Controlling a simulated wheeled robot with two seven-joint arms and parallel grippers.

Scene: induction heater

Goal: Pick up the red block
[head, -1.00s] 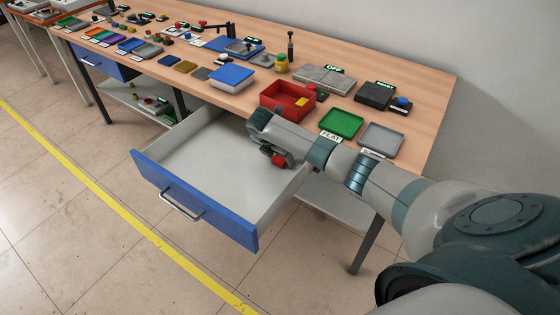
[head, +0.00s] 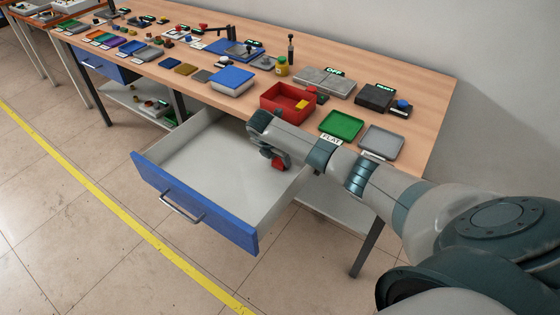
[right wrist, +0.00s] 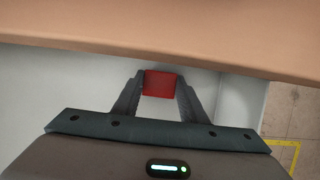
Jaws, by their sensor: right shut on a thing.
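The red block (head: 278,165) is between the fingertips of my right gripper (head: 272,157), which is shut on it. In the right wrist view the red block (right wrist: 162,84) shows between the two dark fingers of the gripper (right wrist: 160,88). The gripper is over the right part of the open drawer (head: 200,160). I cannot tell how far the block is from the drawer floor. My left gripper is not in view.
The table (head: 425,95) edge lies just behind the gripper. A red bin (head: 275,103) with a yellow block, a green tray (head: 341,124) and a grey tray (head: 382,142) stand near that edge. The drawer's left part is empty.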

